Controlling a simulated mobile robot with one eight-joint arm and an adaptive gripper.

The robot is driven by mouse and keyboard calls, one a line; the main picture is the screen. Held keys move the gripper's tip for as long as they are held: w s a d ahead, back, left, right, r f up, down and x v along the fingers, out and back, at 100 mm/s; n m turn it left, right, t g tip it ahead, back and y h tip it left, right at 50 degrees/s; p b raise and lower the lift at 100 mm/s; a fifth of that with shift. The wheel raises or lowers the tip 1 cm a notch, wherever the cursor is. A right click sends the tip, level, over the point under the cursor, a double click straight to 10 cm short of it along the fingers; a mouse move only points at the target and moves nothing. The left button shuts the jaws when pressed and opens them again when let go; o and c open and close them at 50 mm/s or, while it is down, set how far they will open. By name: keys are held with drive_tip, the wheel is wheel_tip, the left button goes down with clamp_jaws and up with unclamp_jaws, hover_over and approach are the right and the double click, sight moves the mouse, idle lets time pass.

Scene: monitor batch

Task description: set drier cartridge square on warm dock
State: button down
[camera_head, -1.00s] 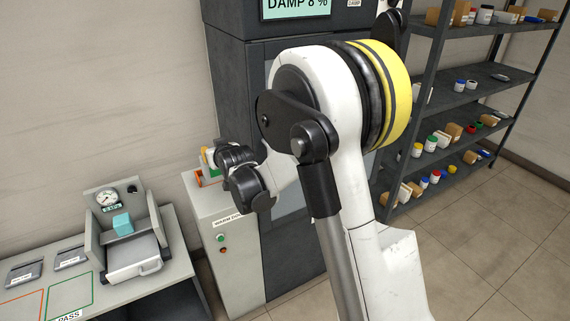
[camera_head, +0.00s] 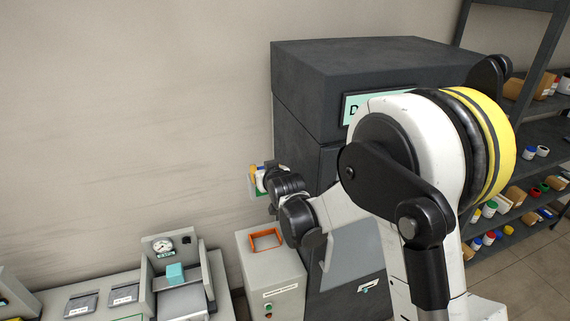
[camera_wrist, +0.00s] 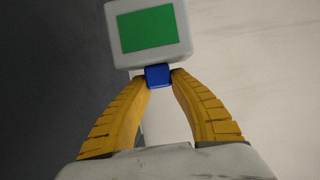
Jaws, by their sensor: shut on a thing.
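The drier cartridge (camera_wrist: 148,30) is a white block with a green face and a blue grip tab. In the wrist view, the yellow fingers of my gripper (camera_wrist: 158,77) are shut on the blue tab, and the cartridge sits beyond the fingertips, slightly turned in the picture. In the head view my gripper (camera_head: 261,178) is small and partly hidden by my wrist; a bit of the cartridge (camera_head: 251,187) shows beside it. The warm dock (camera_head: 284,273) is a pale grey cabinet with an orange square frame (camera_head: 265,240) on top. The frame looks empty. The cartridge is held above it, apart from it.
A tall dark cabinet (camera_head: 300,130) with a display stands right beside the dock. Left of the dock is a bench (camera_head: 45,298) with a gauge fixture (camera_head: 162,246) holding a teal block (camera_head: 175,273). Shelves with small jars (camera_head: 540,135) stand at far right.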

drive_tip(key=shift+w+a+r+p, duration=0.15)
drive_tip(key=shift+w+r+p, duration=0.15)
drive_tip(key=shift+r, duration=0.3)
drive_tip(key=shift+s, duration=0.1)
drive_tip(key=shift+f+b, duration=0.1)
drive_tip(key=shift+b, duration=0.2)
drive_tip(key=shift+f+b, duration=0.5)
drive_tip(key=shift+b, duration=0.05)
wheel_tip(320, 180, down, 24)
drive_tip(key=b, duration=2.1)
drive_tip(key=shift+f, duration=0.15)
drive_tip(key=shift+f+b, duration=0.6)
drive_tip(key=shift+f, duration=0.15)
drive_tip(key=c, duration=1.2)
unclamp_jaws()
